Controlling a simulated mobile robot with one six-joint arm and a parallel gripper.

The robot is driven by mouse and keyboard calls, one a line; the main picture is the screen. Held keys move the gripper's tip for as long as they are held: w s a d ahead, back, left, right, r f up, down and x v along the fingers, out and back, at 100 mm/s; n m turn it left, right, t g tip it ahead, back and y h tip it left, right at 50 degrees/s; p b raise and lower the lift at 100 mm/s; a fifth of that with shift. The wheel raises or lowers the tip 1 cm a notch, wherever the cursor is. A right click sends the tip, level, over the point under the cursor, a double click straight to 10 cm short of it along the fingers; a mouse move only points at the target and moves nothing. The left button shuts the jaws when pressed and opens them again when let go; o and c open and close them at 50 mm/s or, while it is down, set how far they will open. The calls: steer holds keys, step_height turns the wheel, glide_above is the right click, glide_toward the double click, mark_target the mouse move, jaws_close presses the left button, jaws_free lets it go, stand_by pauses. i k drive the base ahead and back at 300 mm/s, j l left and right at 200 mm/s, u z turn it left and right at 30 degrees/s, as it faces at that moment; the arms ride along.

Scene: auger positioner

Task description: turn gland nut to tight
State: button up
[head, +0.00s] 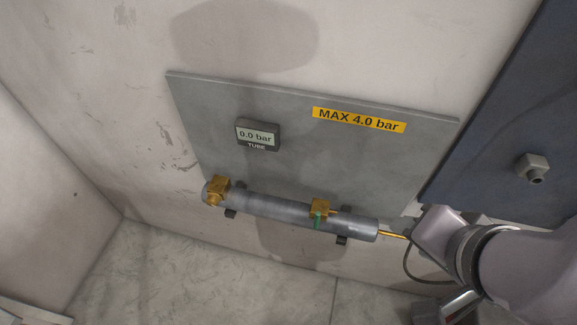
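A grey metal tube (275,212) runs along the lower edge of a grey panel, tilted down to the right. A brass block fitting (217,190) sits at its left end. A second brass fitting (320,208) with a green lever (317,222) sits nearer the right end. A thin brass-coloured rod (393,234) sticks out of the tube's right end. I cannot clearly single out the gland nut. My gripper (438,236) is at the right, close to the rod's outer end. Its fingertips cannot be made out, nor whether it touches the rod.
The panel (208,118) carries a display (257,135) reading 0.0 bar, labelled TUBE, and a yellow label (359,119) reading MAX 4.0 bar. A dark blue panel (507,125) with a grey knob-like fitting (533,168) stands at the right. The tiled floor (180,280) is clear at lower left.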

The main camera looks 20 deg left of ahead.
mark_target(213, 200)
steer(key=k+j+u, duration=0.15)
steer(key=u, duration=1.5)
steer(key=l+u, duration=0.3)
steer(key=l, duration=0.2)
steer(key=i, duration=0.05)
